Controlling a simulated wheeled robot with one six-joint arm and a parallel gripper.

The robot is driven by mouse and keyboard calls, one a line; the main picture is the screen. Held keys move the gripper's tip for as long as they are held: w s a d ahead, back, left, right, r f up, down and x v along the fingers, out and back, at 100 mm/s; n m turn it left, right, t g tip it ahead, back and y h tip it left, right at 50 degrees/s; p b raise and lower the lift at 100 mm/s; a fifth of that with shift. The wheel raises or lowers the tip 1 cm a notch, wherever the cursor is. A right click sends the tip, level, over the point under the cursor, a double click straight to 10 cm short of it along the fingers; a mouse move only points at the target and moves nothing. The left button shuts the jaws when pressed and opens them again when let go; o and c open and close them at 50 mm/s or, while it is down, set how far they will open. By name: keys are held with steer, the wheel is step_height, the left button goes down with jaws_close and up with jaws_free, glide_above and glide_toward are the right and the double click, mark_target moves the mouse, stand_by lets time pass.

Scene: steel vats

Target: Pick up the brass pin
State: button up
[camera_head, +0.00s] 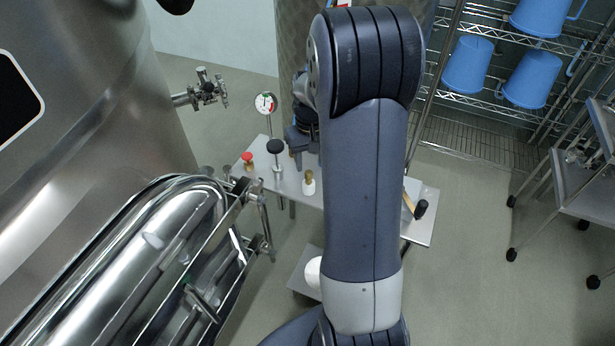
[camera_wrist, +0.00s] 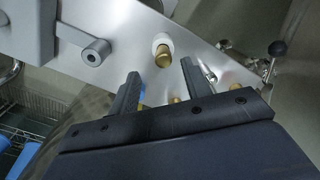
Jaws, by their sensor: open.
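The brass pin (camera_head: 309,175) stands in a white round base on the steel table, just below my gripper in the head view. In the wrist view, the brass pin (camera_wrist: 162,60) shows its rounded brass end and the white collar around its base. My gripper (camera_wrist: 160,71) is open, with a dark finger on either side of the pin's line and nothing between them. The pin shows just beyond the fingertips and looks apart from them. In the head view my gripper (camera_head: 298,155) is partly hidden by my arm.
The steel table (camera_head: 425,232) also bears a black-knobbed post (camera_head: 275,147), a red-topped piece (camera_head: 247,158) and a dial gauge (camera_head: 266,103). A black-ended handle (camera_head: 420,209) lies at right. A shiny steel vessel (camera_head: 170,235) stands close on the left.

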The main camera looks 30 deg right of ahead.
mark_target(309, 172)
steer(key=f, duration=0.5)
steer(key=shift+a+f, duration=0.15)
steer(key=shift+a, duration=0.1)
jaws_close()
